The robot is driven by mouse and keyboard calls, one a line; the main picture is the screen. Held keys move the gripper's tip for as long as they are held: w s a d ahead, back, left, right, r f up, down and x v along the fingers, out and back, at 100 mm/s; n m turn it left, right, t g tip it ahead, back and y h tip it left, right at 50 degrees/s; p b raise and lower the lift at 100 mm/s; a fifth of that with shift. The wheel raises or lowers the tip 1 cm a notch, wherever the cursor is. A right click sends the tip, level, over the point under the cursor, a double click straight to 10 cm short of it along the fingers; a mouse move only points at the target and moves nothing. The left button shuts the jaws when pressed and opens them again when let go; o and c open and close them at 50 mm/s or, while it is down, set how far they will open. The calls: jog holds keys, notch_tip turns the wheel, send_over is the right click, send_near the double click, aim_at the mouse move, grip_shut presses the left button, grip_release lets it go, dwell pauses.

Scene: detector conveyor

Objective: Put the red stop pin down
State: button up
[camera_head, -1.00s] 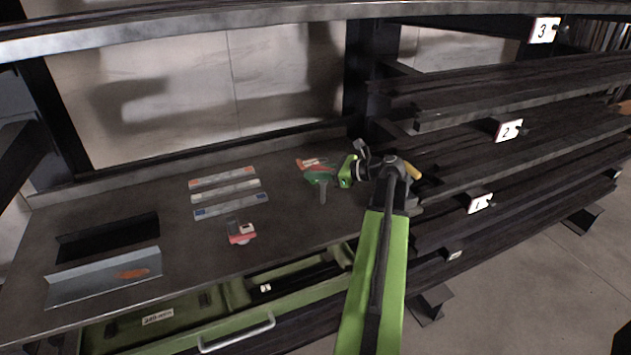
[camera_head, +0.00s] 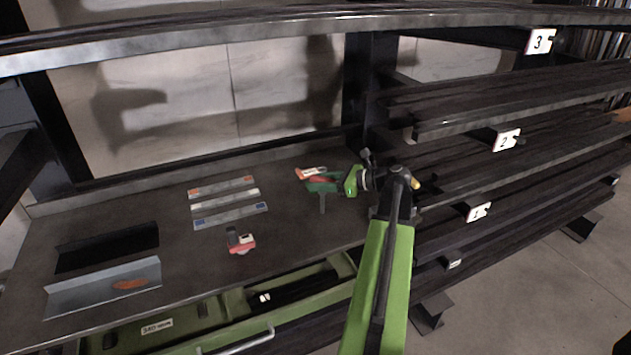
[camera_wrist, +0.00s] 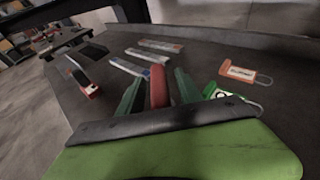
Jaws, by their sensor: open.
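The red stop pin (camera_wrist: 158,86) stands between the two green fingers of my gripper (camera_wrist: 157,92) in the wrist view. The fingers are open, with a narrow gap to the red piece on each side. In the head view, my gripper (camera_head: 322,185) is low over the back right of the dark bench (camera_head: 160,210), and a bit of red (camera_head: 319,179) shows between its fingers.
An orange-red tag (camera_wrist: 240,73) lies beside my gripper. Several striped flat bars (camera_head: 225,194) lie to its left. A red device (camera_head: 241,242), a grey angle plate (camera_head: 105,287) and a green drawer (camera_head: 205,320) are nearer. Shelves (camera_head: 500,150) rise at right.

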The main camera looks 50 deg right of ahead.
jog(key=p+v, duration=0.2)
jog(key=v, duration=0.8)
